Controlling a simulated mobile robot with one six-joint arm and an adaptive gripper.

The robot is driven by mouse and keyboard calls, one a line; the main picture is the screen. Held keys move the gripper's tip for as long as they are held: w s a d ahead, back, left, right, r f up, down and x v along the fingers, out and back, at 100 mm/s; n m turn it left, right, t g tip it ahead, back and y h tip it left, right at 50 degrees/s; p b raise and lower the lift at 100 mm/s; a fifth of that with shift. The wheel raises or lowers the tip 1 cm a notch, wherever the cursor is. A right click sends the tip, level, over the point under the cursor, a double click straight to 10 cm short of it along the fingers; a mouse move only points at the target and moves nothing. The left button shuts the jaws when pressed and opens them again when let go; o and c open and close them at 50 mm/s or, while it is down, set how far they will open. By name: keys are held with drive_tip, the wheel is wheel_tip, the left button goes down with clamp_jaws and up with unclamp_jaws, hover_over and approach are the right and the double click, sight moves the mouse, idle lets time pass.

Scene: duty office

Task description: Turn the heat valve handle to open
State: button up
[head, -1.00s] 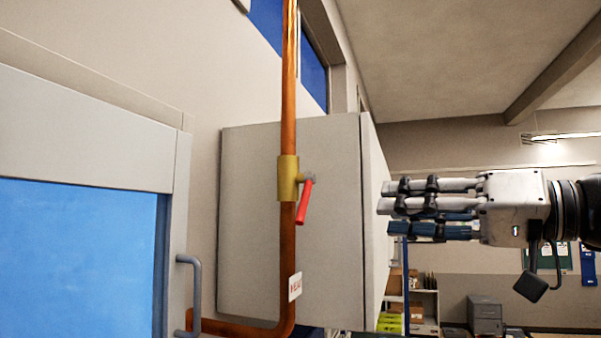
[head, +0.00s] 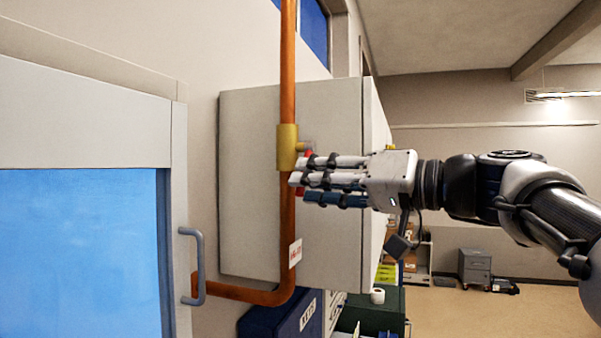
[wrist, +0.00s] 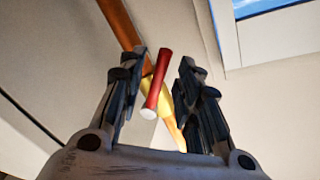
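The heat valve is a brass body (head: 287,147) on a vertical copper pipe (head: 288,229). Its red handle (wrist: 158,79) shows in the wrist view, between my gripper's two sides and apart from both. In the head view, my gripper (head: 297,181) reaches in from the right and covers most of the handle; only small red bits show beside the fingers. My gripper (wrist: 160,88) is open, with a finger group on each side of the handle. The brass body also shows behind the handle in the wrist view (wrist: 170,118).
A grey wall cabinet (head: 250,200) stands behind the pipe. A door with a blue pane (head: 80,260) and a grey pull handle (head: 199,265) is at left. A white tag (head: 295,253) hangs on the pipe. A blue box (head: 285,322) is below. Open floor lies at right.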

drive_tip(key=shift+x, duration=1.35)
drive_tip(key=shift+c, duration=0.2)
clamp_jaws()
